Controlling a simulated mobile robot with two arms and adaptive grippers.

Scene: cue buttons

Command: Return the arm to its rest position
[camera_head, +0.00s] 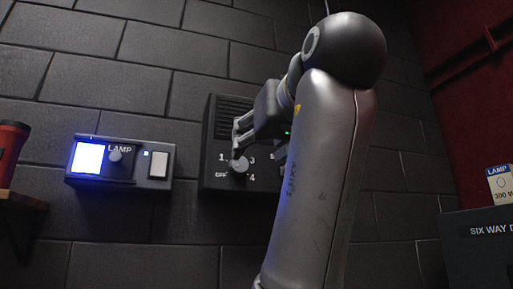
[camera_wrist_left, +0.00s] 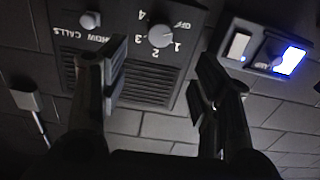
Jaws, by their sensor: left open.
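My left arm rises through the middle of the head view. Its gripper (camera_head: 241,135) is open in front of the dark wall panel (camera_head: 222,116), just above the grey round knob (camera_head: 239,166). In the left wrist view, which is upside down, the two fingers (camera_wrist_left: 160,72) stand wide apart with nothing between them. The knob (camera_wrist_left: 161,36) lies beyond the fingertips, among the marks OFF, 1, 2, 3 and 4. Whether a fingertip touches the panel is hard to tell. My arm hides the panel's right part in the head view. My right gripper is not in view.
A lamp box (camera_head: 127,183) with a lit blue-white window, a small knob and a pale button hangs left of the panel. A red and black object (camera_head: 10,150) stands on a shelf at far left. A dark box (camera_head: 482,245) stands at lower right.

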